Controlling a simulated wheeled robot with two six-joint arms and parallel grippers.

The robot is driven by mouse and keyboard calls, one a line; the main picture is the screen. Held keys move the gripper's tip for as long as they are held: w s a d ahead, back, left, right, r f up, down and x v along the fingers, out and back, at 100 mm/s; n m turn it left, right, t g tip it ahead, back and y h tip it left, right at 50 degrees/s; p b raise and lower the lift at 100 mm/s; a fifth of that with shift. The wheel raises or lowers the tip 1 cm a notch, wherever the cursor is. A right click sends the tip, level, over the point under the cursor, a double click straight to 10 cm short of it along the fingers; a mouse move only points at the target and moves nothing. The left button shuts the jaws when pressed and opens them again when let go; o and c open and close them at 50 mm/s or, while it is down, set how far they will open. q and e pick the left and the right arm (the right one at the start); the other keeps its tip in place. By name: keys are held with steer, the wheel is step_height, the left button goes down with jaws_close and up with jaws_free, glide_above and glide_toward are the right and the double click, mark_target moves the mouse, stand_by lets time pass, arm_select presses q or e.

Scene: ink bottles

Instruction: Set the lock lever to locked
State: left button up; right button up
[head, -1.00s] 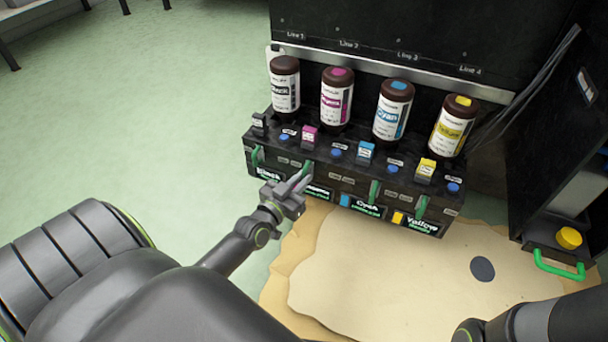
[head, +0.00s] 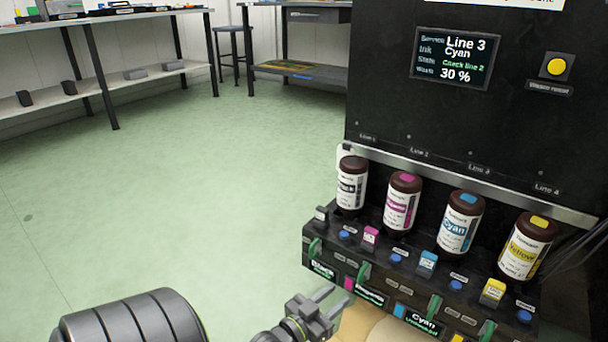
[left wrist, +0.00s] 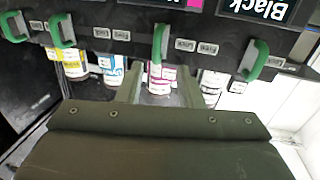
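Green levers line the front of the black ink rack: the Black line lever (head: 314,248), the magenta line lever (head: 364,272), the cyan line lever (head: 434,307) and the yellow line lever (head: 487,331). My left gripper (head: 331,300) is open and empty, in front of the rack and just left of and below the magenta lever. In the left wrist view, which sees the rack upside down, the magenta lever (left wrist: 160,43) stands beyond and between the two spread fingers, apart from them. The Black lever (left wrist: 252,62) is to its right. My right gripper is out of view.
Black, magenta, cyan and yellow-labelled bottles (head: 462,224) stand on the rack behind colored tabs. The screen (head: 454,58) reads Line 3, Cyan, Check line 2, 30 %. A yellow button (head: 556,66) is beside it. Green floor (head: 200,190) at left is free.

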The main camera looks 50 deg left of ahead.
arm_select(q)
steer(key=s, duration=1)
steer(key=shift+d, duration=0.2)
